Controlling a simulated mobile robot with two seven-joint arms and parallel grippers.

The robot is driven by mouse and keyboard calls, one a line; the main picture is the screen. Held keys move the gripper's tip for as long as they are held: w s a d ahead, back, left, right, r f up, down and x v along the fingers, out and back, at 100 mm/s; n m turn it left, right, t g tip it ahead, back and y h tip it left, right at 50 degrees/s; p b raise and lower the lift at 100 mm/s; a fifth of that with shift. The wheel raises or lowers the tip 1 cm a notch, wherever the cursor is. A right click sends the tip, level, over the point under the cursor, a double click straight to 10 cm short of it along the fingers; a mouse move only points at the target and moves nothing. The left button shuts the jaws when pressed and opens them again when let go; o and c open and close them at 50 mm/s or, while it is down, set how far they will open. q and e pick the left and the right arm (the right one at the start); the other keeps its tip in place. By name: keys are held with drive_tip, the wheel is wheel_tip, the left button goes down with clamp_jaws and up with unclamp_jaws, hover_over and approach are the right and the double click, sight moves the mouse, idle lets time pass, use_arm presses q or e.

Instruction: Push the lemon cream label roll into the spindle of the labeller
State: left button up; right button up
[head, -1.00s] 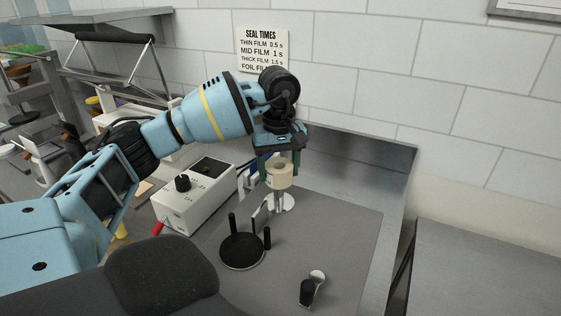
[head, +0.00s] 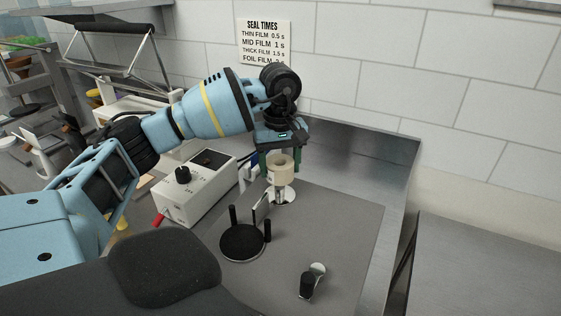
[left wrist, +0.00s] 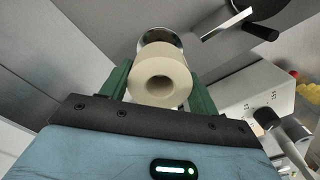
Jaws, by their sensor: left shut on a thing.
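The cream label roll (head: 281,171) is a short pale cylinder with a hole through its middle. My left gripper (head: 282,163) is shut on it, with its green fingers on both sides; the left wrist view shows the roll (left wrist: 158,80) between the fingers, hole towards the camera. Just below the roll is a short metal post, apparently the spindle (head: 280,197), on a round pale base. The roll is in line above it; I cannot tell whether the post's top is inside the hole. My right gripper is not in view.
A black round plate with upright pegs (head: 241,243) stands in front of the post. A white control box (head: 196,188) with a black knob and red lever is to the left. A small black-handled item (head: 307,285) lies at the front. The grey mat (head: 345,225) is clear to the right.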

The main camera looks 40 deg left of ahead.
sight(280, 181)
use_arm(q)
drive_tip(key=shift+f, duration=0.45)
drive_tip(key=shift+f+b, duration=0.6)
drive_tip(key=shift+f, duration=0.65)
drive_tip(key=shift+f+b, duration=0.35)
drive_tip(key=shift+f, duration=0.5)
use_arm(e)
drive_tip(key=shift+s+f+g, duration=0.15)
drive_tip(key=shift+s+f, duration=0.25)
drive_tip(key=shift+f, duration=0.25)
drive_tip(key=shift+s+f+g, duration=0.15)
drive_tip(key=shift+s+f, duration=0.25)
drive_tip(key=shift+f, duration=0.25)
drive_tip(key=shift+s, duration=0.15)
use_arm(q)
drive_tip(key=o, duration=1.5)
drive_tip(key=shift+c, duration=0.2)
